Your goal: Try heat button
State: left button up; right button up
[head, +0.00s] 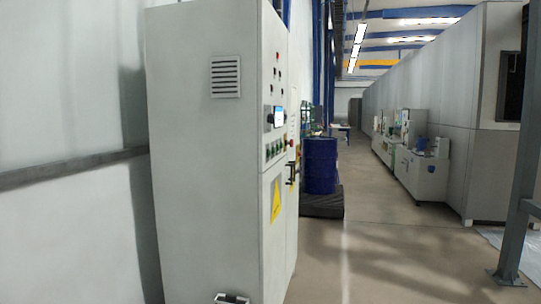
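A tall pale grey control cabinet (195,170) stands left of centre, with its control face turned to the right and seen at a steep angle. That face carries a small lit display (279,116), a row of green buttons (273,150) below it, and several red and dark buttons or lamps (277,72) above. The labels are too small to read, so I cannot tell which one is the heat button. The tip of a gripper, apparently my left one (232,298), shows at the bottom edge, low before the cabinet; its opening is unclear. My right gripper is out of view.
A yellow warning sign (276,200) and dark handle (292,172) are on the cabinet's control face. A blue drum (320,165) stands on a dark pallet (322,205) behind it. The floor right of the cabinet is clear up to a grey steel post (517,190).

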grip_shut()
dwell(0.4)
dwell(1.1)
